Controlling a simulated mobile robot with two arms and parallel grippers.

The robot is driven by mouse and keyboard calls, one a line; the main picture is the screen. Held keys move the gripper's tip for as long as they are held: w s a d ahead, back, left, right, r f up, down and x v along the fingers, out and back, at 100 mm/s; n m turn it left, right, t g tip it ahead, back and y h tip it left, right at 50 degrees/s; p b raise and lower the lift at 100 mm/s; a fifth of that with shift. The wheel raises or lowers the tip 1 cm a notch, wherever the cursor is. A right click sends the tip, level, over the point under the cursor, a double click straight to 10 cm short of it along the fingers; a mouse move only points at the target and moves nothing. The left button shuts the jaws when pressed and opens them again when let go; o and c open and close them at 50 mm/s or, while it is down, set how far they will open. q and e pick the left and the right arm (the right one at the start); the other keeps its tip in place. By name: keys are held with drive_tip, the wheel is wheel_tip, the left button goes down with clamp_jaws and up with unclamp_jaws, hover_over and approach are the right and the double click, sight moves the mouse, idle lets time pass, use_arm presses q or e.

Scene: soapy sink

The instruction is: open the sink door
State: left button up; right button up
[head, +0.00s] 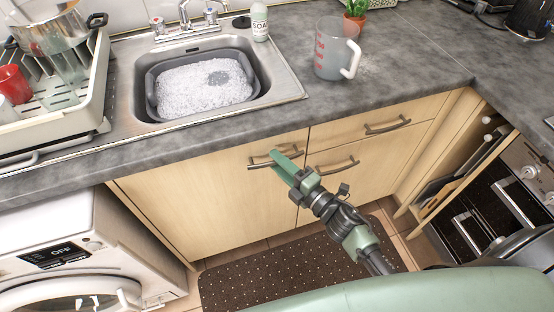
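The sink door (190,195) is a pale wooden cabinet front below the sink, and it looks closed. Its metal bar handle (258,163) is near the door's upper right corner. My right gripper (280,156) is green and reaches up to this handle, its fingertips overlapping the handle in the picture. I cannot tell whether the fingers touch it or close around it. The steel sink (285,93) above holds a grey basin (152,88) full of white foam. My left gripper is not in view.
Drawer handles (388,127) and (337,166) are on the fronts right of the door. A washing machine (60,235) stands at the left and an oven (490,215) at the right. A dotted dark mat (250,272) lies on the floor. A measuring jug (333,50) stands on the counter.

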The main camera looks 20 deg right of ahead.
drive_tip(key=shift+w+a, duration=0.15)
drive_tip(key=shift+w, duration=0.25)
clamp_jaws()
idle(1.2)
